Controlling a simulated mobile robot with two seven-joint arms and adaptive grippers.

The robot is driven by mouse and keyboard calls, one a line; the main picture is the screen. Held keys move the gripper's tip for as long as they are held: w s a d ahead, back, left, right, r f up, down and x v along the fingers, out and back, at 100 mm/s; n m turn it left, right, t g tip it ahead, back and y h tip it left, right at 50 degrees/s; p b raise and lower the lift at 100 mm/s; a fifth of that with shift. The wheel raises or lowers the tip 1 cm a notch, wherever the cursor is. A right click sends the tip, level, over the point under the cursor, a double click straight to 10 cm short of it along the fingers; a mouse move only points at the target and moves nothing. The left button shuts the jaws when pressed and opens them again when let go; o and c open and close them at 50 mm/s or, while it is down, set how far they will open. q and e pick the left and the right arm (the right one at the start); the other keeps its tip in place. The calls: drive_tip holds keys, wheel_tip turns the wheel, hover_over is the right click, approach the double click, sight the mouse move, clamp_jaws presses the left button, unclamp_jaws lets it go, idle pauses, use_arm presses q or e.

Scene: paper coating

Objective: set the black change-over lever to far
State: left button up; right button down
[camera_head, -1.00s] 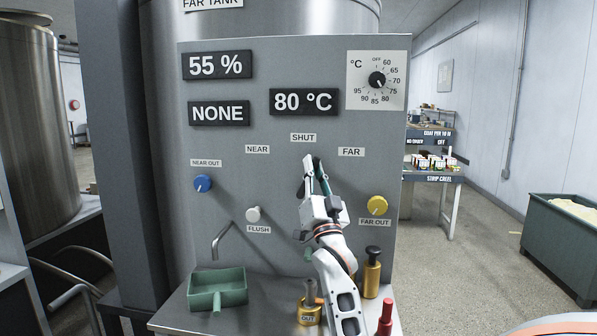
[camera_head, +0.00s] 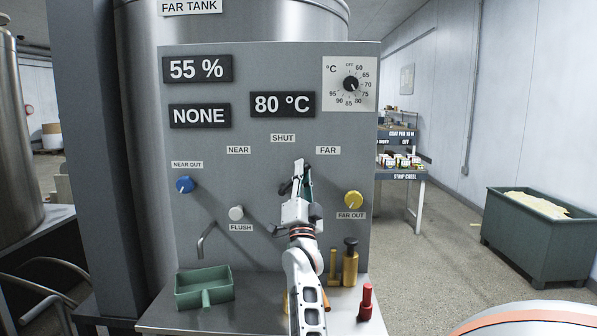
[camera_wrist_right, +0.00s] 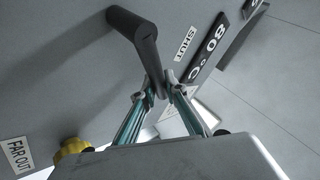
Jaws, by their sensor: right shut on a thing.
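The black change-over lever (camera_wrist_right: 136,45) shows in the right wrist view as a dark round bar, with its lower end between my fingertips. My right gripper (camera_wrist_right: 160,92) is shut on it. In the head view my right gripper (camera_head: 301,172) is in front of the grey panel, below and between the SHUT label (camera_head: 283,138) and the FAR label (camera_head: 328,150). There the fingers hide most of the lever. The NEAR label (camera_head: 238,150) is further left. My left gripper is not in view.
The panel (camera_head: 215,245) also carries a blue knob (camera_head: 185,184), a white FLUSH knob (camera_head: 236,213) and a yellow FAR OUT knob (camera_head: 353,200). A green scoop (camera_head: 205,287), a brass tool (camera_head: 350,265) and a red-handled item (camera_head: 366,301) stand on the ledge below.

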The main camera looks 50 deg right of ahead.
drive_tip(key=shift+s+f+m+g+h, duration=0.1)
drive_tip(key=shift+m+g+h, duration=0.2)
drive_tip(key=shift+m+g, duration=0.15)
drive_tip(key=c, duration=2)
unclamp_jaws()
drive_tip(key=shift+d, duration=0.1)
wheel_tip(320, 180, up, 10)
drive_tip(key=shift+r, duration=0.1)
